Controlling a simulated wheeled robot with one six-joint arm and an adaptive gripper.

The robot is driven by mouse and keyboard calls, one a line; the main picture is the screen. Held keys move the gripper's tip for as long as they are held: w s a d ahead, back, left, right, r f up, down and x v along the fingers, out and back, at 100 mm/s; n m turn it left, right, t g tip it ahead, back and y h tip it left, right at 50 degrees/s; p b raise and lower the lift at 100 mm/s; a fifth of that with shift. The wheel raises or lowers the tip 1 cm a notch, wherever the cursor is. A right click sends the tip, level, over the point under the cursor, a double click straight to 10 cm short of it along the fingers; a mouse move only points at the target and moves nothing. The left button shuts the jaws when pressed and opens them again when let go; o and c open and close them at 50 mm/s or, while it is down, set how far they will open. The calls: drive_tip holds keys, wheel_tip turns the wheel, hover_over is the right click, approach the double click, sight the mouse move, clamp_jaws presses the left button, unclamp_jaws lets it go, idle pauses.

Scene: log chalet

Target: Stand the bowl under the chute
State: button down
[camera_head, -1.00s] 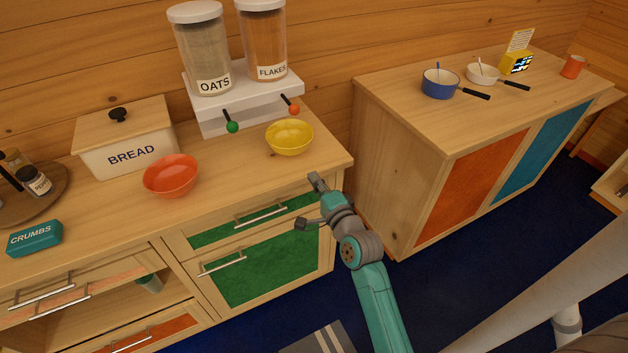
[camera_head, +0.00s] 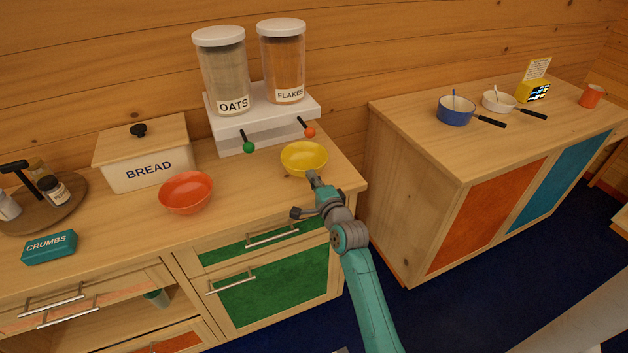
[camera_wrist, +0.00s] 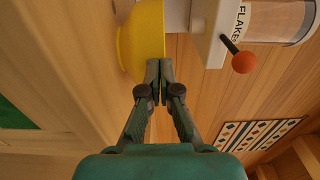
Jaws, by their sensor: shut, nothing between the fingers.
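A yellow bowl (camera_head: 304,160) stands upright on the counter, in front of the FLAKES dispenser (camera_head: 283,62). An orange-red bowl (camera_head: 186,193) stands upright farther left, in front of the bread box. The OATS dispenser (camera_head: 221,72) has a green-knobbed lever (camera_head: 248,146). The FLAKES dispenser has an orange-knobbed lever (camera_head: 309,131). Both sit on a white stand (camera_head: 265,120); the chute openings cannot be made out. My gripper (camera_head: 312,176) is shut and empty at the yellow bowl's near side. In the wrist view its fingertips (camera_wrist: 158,72) are by the yellow bowl (camera_wrist: 140,42); contact is unclear.
A bread box (camera_head: 148,165), a teal CRUMBS box (camera_head: 49,247) and a round tray with jars (camera_head: 52,218) occupy the counter's left. A separate cabinet at right holds a blue pan (camera_head: 455,111), a white pan (camera_head: 497,101) and a mug (camera_head: 592,96). Counter right of the yellow bowl is clear.

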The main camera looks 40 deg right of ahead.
approach(294, 146)
drive_tip(key=x, duration=0.4)
drive_tip(key=shift+a, duration=0.15)
idle(0.5)
